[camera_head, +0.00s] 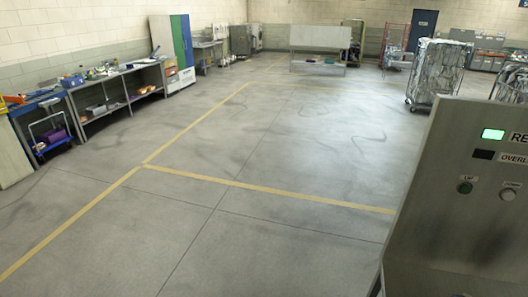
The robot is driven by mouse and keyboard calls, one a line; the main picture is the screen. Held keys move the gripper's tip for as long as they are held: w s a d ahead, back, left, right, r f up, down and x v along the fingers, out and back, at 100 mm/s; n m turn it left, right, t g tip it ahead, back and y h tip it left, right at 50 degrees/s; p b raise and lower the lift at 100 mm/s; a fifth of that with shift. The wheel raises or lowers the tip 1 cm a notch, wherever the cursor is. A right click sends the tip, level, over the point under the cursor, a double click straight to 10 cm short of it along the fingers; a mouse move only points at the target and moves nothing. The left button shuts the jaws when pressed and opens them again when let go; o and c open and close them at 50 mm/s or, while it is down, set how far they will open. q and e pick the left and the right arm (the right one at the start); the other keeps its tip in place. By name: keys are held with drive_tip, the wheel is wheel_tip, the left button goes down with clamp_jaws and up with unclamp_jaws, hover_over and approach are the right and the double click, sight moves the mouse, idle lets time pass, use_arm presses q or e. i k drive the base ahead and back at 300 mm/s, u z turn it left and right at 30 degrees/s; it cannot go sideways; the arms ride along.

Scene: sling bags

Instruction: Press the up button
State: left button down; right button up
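The up button (465,187) is a small round green button under a label reading "UP". It sits on a grey metal control panel (440,230) at the right edge of the camera_head view. A pale round button (508,195) is to its right, with its label only partly legible. Above are a lit green indicator (493,134) and a dark indicator (483,154) beside a cut-off label starting "OVERL". Neither of my grippers shows in this view.
The concrete floor (250,150) with yellow lines is wide and clear to the left of the panel. Workbenches (115,90) line the left wall. A wheeled cage (436,75) with wrapped contents stands behind the panel.

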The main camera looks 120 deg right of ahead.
sight(464, 189)
drive_tip(key=z, duration=5.4)
